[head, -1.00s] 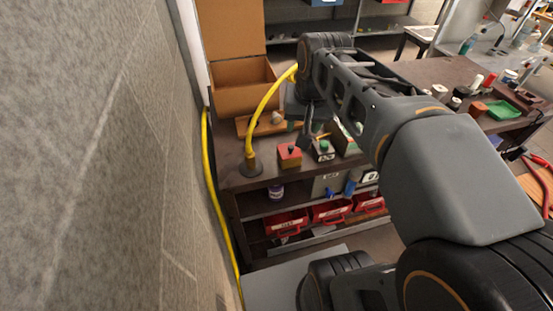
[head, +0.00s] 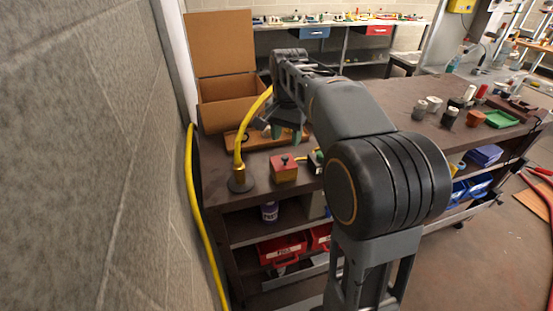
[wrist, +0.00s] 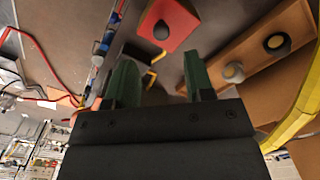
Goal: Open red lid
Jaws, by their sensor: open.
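The red lid (head: 284,160) has a dark round knob and sits closed on a small wooden box (head: 284,174) at the left front of the brown workbench. In the wrist view the red lid (wrist: 176,32) and its knob show at the top, beyond the fingertips. My gripper (head: 287,134) hangs above the bench, just above and behind the red lid in the head view. Its green fingers (wrist: 160,78) are apart with nothing between them. The gripper does not appear to touch the lid.
A yellow hose on a round base (head: 241,180) rises left of the box. A wooden board with knobs (wrist: 255,55) and an open cardboard box (head: 228,90) lie behind. My arm partly hides another small box (head: 315,160) at right. The wall is close at left.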

